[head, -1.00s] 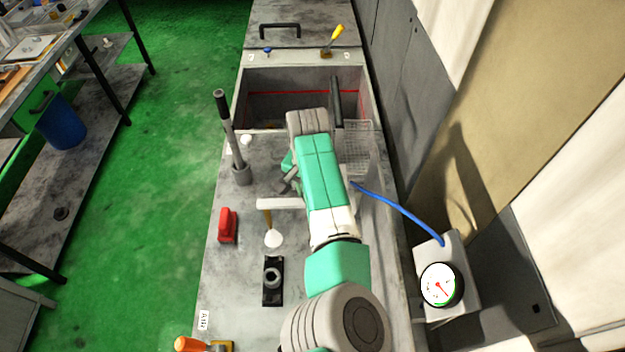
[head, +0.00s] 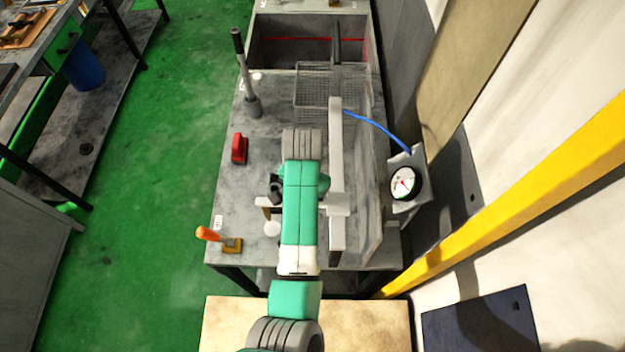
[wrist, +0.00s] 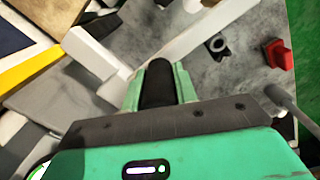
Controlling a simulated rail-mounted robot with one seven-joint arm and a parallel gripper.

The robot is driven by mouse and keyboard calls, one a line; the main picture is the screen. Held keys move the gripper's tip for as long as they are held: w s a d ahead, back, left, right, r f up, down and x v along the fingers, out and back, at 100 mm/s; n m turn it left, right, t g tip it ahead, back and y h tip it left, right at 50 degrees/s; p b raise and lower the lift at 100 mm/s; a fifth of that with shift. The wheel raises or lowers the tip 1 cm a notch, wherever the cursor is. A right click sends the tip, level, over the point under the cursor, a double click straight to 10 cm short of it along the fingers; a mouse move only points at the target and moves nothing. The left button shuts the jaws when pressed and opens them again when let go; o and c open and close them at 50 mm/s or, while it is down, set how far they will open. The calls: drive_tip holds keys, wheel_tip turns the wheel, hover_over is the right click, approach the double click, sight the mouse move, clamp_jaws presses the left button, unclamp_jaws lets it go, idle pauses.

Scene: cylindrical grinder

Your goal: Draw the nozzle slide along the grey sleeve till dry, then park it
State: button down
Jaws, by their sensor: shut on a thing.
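The grey sleeve (wrist: 217,45) stands on a dark base in the wrist view. In the head view it is mostly lost beside my arm. The nozzle slide has a pale block (head: 338,203) on a long pale rail (head: 336,150). Its crossbar end (head: 262,201) shows left of my arm, with a brass nozzle (head: 266,212) and a white round patch (head: 272,229) below. My gripper (wrist: 160,78) is shut on a dark upright handle (wrist: 157,85), apparently the slide's. In the head view my arm hides the grip. I cannot tell whether the sleeve is wet.
A red block (head: 240,148) and a grey lever (head: 248,85) stand on the left of the bench. An orange-handled tool (head: 208,233) lies near the front. A wire basket (head: 315,88) is behind. A blue hose (head: 380,128) runs to a gauge (head: 405,183).

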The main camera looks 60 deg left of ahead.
drive_tip(key=shift+s+d, duration=0.1)
drive_tip(key=shift+d, duration=0.15)
drive_tip(key=c, duration=1.1)
unclamp_jaws()
wheel_tip(320, 180, up, 8)
drive_tip(key=shift+f+b, duration=0.1)
drive_tip(key=shift+b, duration=0.25)
